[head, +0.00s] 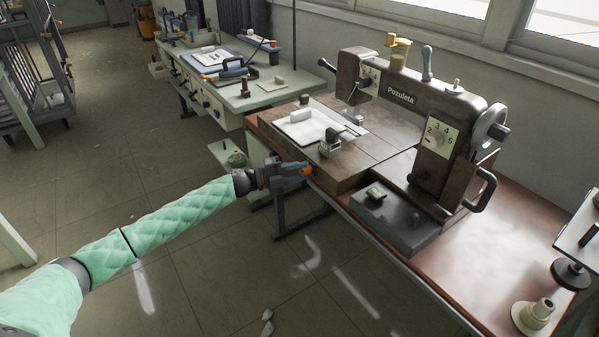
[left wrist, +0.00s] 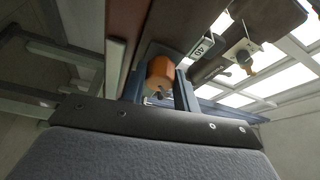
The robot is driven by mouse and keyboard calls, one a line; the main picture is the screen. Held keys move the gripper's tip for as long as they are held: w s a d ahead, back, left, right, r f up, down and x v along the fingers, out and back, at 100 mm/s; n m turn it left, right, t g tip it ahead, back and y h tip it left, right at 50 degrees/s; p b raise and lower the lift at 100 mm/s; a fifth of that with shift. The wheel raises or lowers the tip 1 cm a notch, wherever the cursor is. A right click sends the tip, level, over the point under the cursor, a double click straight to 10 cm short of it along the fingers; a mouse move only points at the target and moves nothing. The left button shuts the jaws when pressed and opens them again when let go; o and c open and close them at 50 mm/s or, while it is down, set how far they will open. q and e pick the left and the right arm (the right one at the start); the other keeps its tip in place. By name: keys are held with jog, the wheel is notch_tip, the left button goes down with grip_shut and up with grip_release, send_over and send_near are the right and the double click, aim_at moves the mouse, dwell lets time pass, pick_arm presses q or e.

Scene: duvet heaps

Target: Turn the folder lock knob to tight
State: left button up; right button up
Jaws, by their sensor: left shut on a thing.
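An orange round knob (head: 306,170) shows at the front left edge of the brown sewing machine bed (head: 350,178). In the left wrist view the orange knob (left wrist: 160,72) sits between the two blue-grey fingers. My left gripper (head: 290,170) is shut on it, coming in from the left in the head view. I cannot read from these frames how far the knob is turned. A white plate with a small roll (head: 305,128) lies on the bed, with a small metal block (head: 330,146) beside it. My right gripper is not in view.
The brown sewing machine (head: 410,90) stands on a red-brown table (head: 480,265). A grey box (head: 395,218) sits in front of the machine. A second worktable (head: 250,97) stands behind at the left. The floor (head: 215,265) in front is mostly clear.

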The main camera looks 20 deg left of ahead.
pick_arm(q)
jog(key=o, duration=1)
jog(key=shift+c, duration=0.2)
jog(key=shift+s+a+f, duration=0.1)
jog(key=shift+s+a, duration=0.05)
jog(key=shift+a, duration=0.05)
jog(key=b+v, duration=0.1)
jog(key=v, duration=0.6)
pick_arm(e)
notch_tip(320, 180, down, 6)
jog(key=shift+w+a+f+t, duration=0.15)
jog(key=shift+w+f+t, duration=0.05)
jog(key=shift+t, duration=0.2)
pick_arm(q)
jog(key=shift+a, duration=0.15)
